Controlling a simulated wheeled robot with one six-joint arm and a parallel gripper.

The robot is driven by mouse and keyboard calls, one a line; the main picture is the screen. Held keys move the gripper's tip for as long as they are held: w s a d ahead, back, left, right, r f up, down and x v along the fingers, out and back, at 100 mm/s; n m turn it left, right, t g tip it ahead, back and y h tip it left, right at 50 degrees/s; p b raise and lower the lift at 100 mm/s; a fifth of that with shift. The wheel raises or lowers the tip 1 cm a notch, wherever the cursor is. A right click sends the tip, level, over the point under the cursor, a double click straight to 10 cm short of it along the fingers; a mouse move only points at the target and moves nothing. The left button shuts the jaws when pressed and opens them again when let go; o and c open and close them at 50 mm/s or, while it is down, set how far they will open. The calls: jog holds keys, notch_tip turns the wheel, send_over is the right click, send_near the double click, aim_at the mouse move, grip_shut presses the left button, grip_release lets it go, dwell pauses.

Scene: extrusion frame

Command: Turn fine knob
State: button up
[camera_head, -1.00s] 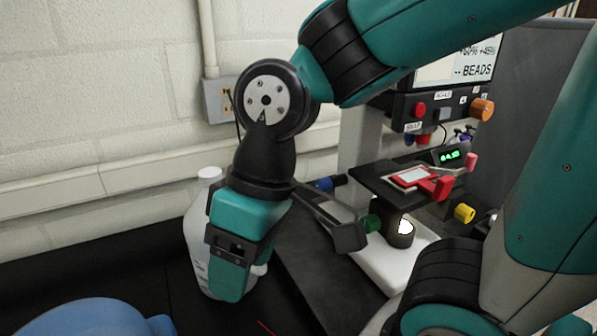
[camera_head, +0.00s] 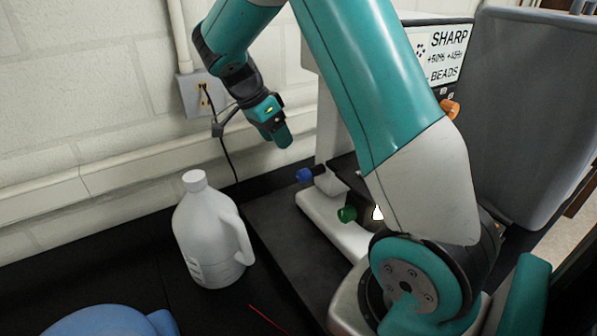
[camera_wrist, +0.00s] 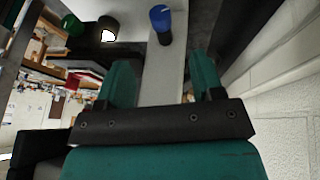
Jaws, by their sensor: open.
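My gripper (camera_head: 284,138) hangs near the wall in the head view, above and left of the blue knob (camera_head: 304,175). In the wrist view my gripper (camera_wrist: 162,75) is open, its two teal fingers apart with nothing between them. The blue knob (camera_wrist: 160,18) shows ahead of the fingers, between their lines and apart from them. A green knob (camera_head: 347,214) sits lower on the white-based instrument; it also shows at the wrist view's upper left (camera_wrist: 73,25). No readable label marks either as the fine knob. My arm hides much of the instrument.
A white jug (camera_head: 210,235) stands left on the black bench. A wall outlet (camera_head: 200,95) with a dark cord is behind my gripper. A sign panel (camera_head: 445,55), an orange knob (camera_head: 450,108) and a grey partition (camera_head: 530,110) are at right. A blue object (camera_head: 105,322) is lower left.

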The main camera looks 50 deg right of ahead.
aim_at(300, 174)
jog(key=p+x, duration=0.3)
jog(key=x, duration=0.9)
jog(key=shift+f, duration=0.15)
jog(key=shift+c, duration=0.2)
jog(key=c, duration=0.9)
jog(key=shift+s+f+t+b, duration=0.1)
jog(key=shift+f+t+b, duration=0.3)
jog(key=shift+b, duration=0.75)
jog(key=t+b, duration=0.1)
jog(key=b, duration=0.2)
jog(key=shift+t+h, duration=0.3)
jog(key=shift+h, duration=0.1)
jog(key=t+b, duration=0.1)
jog(key=b, duration=0.1)
jog(key=shift+s+r+m+b, duration=0.1)
jog(key=shift+r+m+b, duration=0.05)
jog(key=shift+m+b, duration=0.15)
jog(key=shift+r+t, duration=0.3)
jog(key=shift+t, duration=0.1)
